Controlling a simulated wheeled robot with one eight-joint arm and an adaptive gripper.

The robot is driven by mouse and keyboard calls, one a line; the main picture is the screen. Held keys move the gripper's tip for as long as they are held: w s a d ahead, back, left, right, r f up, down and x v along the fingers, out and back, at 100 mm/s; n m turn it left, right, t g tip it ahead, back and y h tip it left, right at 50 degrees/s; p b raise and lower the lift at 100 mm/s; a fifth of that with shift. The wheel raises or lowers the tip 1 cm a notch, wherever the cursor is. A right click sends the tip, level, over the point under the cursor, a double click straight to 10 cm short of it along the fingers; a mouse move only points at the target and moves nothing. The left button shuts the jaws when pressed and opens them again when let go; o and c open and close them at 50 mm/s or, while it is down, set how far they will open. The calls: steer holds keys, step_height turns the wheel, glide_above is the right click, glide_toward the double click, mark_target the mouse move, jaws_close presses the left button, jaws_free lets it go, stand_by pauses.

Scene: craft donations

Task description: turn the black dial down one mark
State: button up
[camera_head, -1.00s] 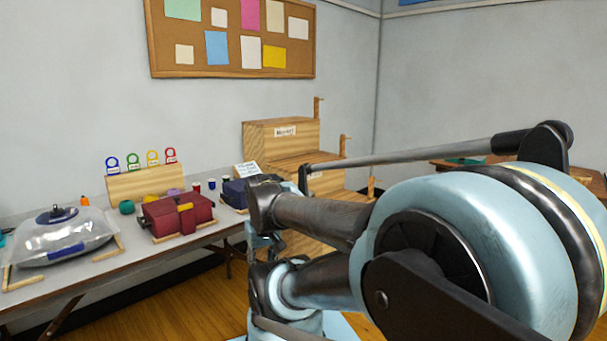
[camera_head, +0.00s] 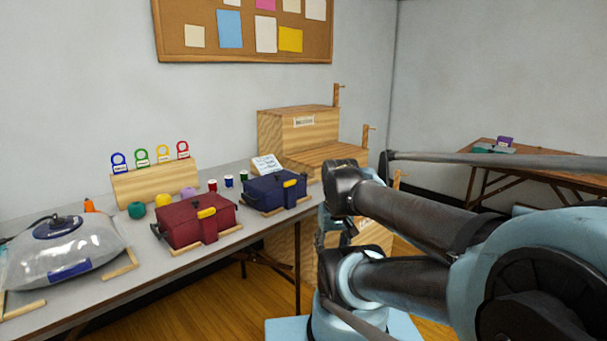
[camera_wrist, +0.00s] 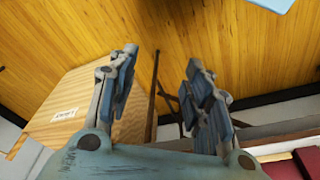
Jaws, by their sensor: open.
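I cannot make out a black dial with marks for certain in either view. A small dark part sits on the blue round cap (camera_head: 58,228) of a clear plastic bag (camera_head: 85,255) at the left end of the table in the head view; it is too small to tell whether it turns. My gripper is in the wrist view (camera_wrist: 162,82), with its two fingers spread apart and nothing between them. Wooden floor shows behind the fingers. In the head view my arm fills the lower right, clear of the bag, and the fingers are hard to make out.
The table (camera_head: 125,300) holds a maroon case (camera_head: 190,222), a navy case (camera_head: 270,192), thread spools and a wood block (camera_head: 150,186) with several coloured rings. Stepped wooden boxes (camera_head: 298,130) stand beyond it. Another table (camera_head: 480,158) is at right.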

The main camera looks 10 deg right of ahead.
steer(key=w+r+m+g, duration=0.1)
steer(key=w+r+m, duration=0.3)
steer(key=w+r, duration=1.8)
steer(key=w+r+m+g, duration=0.1)
steer(key=w+r+m, duration=0.1)
steer(key=w, duration=1.6)
steer(key=m, duration=0.3)
glide_toward(304, 173)
steer(key=shift+g+h, duration=0.3)
steer(key=shift+g, duration=0.1)
step_height(304, 173, down, 9)
steer(key=shift+w+a+r, duration=0.1)
steer(key=shift+r, duration=0.05)
steer(key=c, duration=1.1)
